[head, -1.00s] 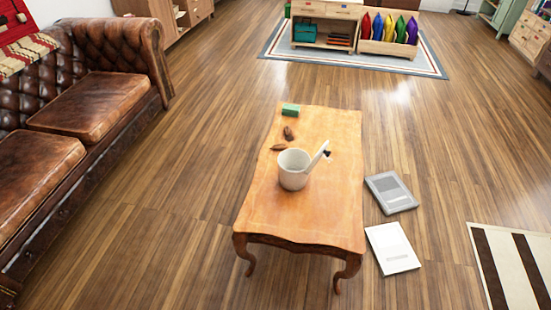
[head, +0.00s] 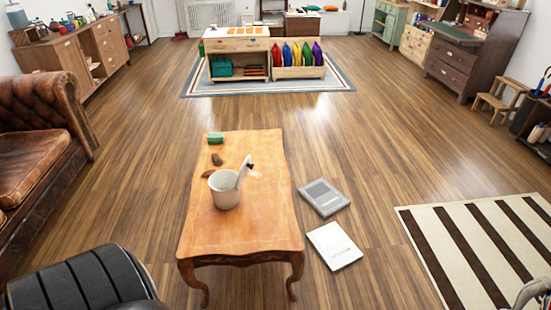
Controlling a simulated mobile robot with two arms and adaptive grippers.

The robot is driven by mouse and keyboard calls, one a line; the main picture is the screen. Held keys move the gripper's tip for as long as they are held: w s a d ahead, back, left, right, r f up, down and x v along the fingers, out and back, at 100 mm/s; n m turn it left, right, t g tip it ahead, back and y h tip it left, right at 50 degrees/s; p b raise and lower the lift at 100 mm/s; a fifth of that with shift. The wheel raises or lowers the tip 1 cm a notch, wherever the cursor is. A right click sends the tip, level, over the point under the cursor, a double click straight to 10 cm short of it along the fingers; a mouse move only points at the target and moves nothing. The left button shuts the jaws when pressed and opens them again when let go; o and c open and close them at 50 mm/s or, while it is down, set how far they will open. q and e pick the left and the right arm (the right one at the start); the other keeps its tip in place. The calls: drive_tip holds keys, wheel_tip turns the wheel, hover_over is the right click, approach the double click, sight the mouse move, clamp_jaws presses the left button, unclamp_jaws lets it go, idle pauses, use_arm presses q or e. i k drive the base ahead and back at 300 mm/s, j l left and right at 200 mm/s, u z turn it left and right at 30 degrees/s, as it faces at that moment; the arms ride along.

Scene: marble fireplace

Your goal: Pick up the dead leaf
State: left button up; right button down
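A wooden coffee table (head: 245,225) with curved legs stands near the middle of the head view. Two small brown things lie near its left edge, behind a white cup. The nearer one, flat and pointed, looks like the dead leaf (head: 207,174); it is partly hidden by the cup's rim. The farther one is a darker brown lump (head: 217,159); it is too small to identify. The cup (head: 225,192) holds a white stick-like item leaning right. Neither of my grippers is in view.
A green block (head: 215,138) sits at the table's far end. Two books (head: 325,197) (head: 334,246) lie on the floor to its right. A brown leather sofa (head: 35,155) is at left, a black ribbed seat-like object (head: 75,285) at bottom left. A striped rug (head: 480,240) lies right.

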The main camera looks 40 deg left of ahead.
sight(209, 172)
drive_tip(key=j+z, duration=0.1)
drive_tip(key=j, duration=0.35)
drive_tip(key=j+z, duration=0.15)
drive_tip(key=j, duration=0.3)
drive_tip(key=k+j+z, duration=0.1)
drive_tip(key=j, duration=0.35)
drive_tip(key=k+j+z, duration=0.1)
drive_tip(key=j, duration=0.35)
drive_tip(key=j+z, duration=0.1)
drive_tip(key=j, duration=0.35)
drive_tip(key=k+j+z, duration=0.15)
drive_tip(key=j, duration=0.25)
drive_tip(key=k+j+z, duration=0.1)
drive_tip(key=j, duration=0.3)
